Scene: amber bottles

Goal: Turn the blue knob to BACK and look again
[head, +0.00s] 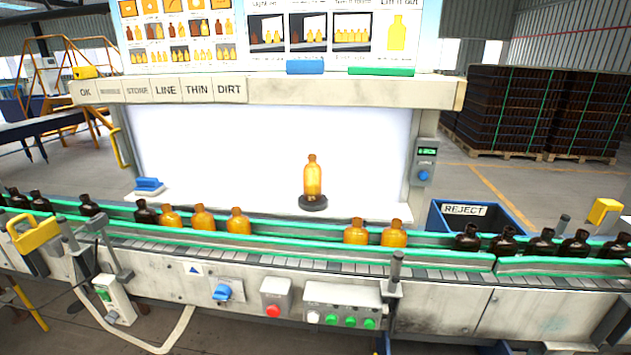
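A blue knob (424,175) sits on a small grey control box (426,152) with a green-lit display, on the right post of the light booth. The display text and the knob's setting are too small to read. A second blue knob (222,292) is on the conveyor's front panel. One amber bottle (313,178) stands upright on a dark round base (313,202) before the bright white panel (230,150). Neither of my grippers is in view.
Amber and dark bottles stand along the green-railed conveyor (300,245), with a gap in front of the bottle on the base. A blue REJECT bin (515,222) is behind the conveyor at right. A red button (273,311) and several other buttons are on the front.

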